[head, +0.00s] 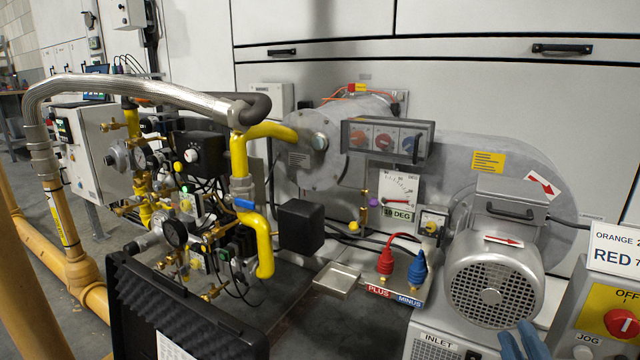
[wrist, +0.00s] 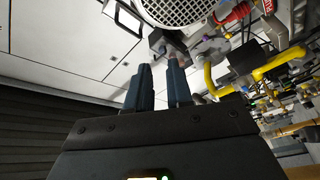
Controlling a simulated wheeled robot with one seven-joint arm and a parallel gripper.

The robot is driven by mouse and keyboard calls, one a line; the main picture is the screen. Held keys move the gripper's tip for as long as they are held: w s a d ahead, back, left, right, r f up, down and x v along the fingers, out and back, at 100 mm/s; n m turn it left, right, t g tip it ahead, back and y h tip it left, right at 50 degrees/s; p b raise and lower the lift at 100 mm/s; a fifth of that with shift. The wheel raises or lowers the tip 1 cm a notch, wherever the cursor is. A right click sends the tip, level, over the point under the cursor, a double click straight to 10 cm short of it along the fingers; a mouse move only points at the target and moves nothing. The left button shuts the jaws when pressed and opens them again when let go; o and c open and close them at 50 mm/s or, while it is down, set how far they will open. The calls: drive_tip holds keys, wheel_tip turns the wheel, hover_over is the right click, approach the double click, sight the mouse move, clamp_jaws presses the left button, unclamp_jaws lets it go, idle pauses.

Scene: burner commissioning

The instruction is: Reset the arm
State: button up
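My gripper (head: 519,336) shows at the bottom edge of the head view, with only its blue fingertips visible. They are in front of the lower rim of the grey blower motor (head: 495,278); I cannot tell whether they touch it. In the wrist view, the two dark blue fingers of my gripper (wrist: 159,66) stand apart with a clear gap and nothing held between them. The motor's round grille (wrist: 178,10) is at the top of that view. The rest of my arm is hidden in the head view.
A control box (head: 600,310) with a red OFF knob stands at the right. Red and blue plugs (head: 386,262) stand left of the motor. An empty metal tray (head: 337,280) lies further left. Yellow gas pipes (head: 258,235) and an open black foam-lined case (head: 160,320) crowd the left.

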drive_tip(key=s+a+f+m+g, duration=0.1)
drive_tip(key=s+a+f+m, duration=0.15)
drive_tip(key=s, duration=0.25)
drive_tip(key=s+a+f+m+g+y, duration=0.1)
drive_tip(key=s+a+f, duration=0.15)
drive_tip(key=s, duration=0.35)
drive_tip(key=s+a+f+m+g, duration=0.1)
drive_tip(key=s+a+f+m, duration=0.15)
drive_tip(key=s, duration=0.25)
drive_tip(key=s+m+g+y, duration=0.1)
drive_tip(key=s+m+y, duration=0.15)
drive_tip(key=s, duration=1.35)
wheel_tip(320, 180, up, 36)
drive_tip(key=p, duration=3.5)
drive_tip(key=shift+s+d+r+y+p, duration=0.25)
drive_tip(key=shift+d+y+p, duration=0.1)
drive_tip(key=shift+y, duration=0.1)
